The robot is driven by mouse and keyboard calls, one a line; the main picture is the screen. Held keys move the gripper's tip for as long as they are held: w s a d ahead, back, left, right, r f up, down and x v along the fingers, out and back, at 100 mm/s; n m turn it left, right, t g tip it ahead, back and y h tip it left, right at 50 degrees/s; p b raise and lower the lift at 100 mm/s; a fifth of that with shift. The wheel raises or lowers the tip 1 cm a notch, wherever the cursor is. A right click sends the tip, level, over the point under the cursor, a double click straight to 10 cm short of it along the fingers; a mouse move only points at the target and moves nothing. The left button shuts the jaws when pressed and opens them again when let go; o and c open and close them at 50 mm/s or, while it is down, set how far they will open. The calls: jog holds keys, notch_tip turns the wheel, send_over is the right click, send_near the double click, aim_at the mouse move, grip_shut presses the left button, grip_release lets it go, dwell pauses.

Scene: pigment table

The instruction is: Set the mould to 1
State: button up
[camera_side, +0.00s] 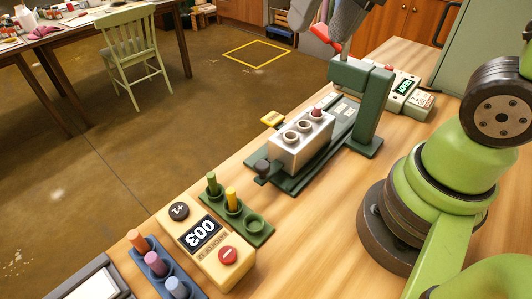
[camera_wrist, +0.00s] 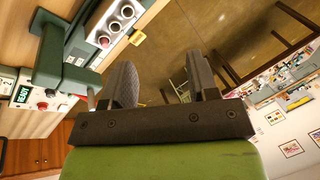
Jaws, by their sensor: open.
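The mould (camera_side: 302,143) is a silver block with three round holes in its top. It sits on a dark green slide base (camera_side: 290,182), in front of the green press frame (camera_side: 362,80). The hole nearest the frame holds a reddish piece (camera_side: 317,112); the other two look empty. The mould (camera_wrist: 121,20) also shows at the top of the wrist view. A red lever (camera_side: 325,36) rises from the press. My gripper (camera_side: 350,14) is above the press near this lever, partly cut off by the picture's top. In the wrist view my gripper (camera_wrist: 163,65) is open and empty.
A counter box (camera_side: 205,245) reads 003, with black and red buttons. A green rack (camera_side: 238,218) holds green and yellow sticks. A blue rack (camera_side: 160,266) holds coloured sticks. A control box (camera_side: 405,92) behind the press reads READY. Bench around the mould is partly clear.

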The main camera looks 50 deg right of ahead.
jog(key=w+a+f+m+g, duration=0.2)
jog(key=w+f+g, duration=0.2)
jog(key=w+f, duration=0.25)
jog(key=m+g, duration=0.1)
jog(key=g, duration=0.2)
send_near(262, 164)
jog(key=shift+y, duration=0.4)
jog(key=x, duration=0.9)
jog(key=shift+d+f, duration=0.15)
jog(key=shift+d, duration=0.2)
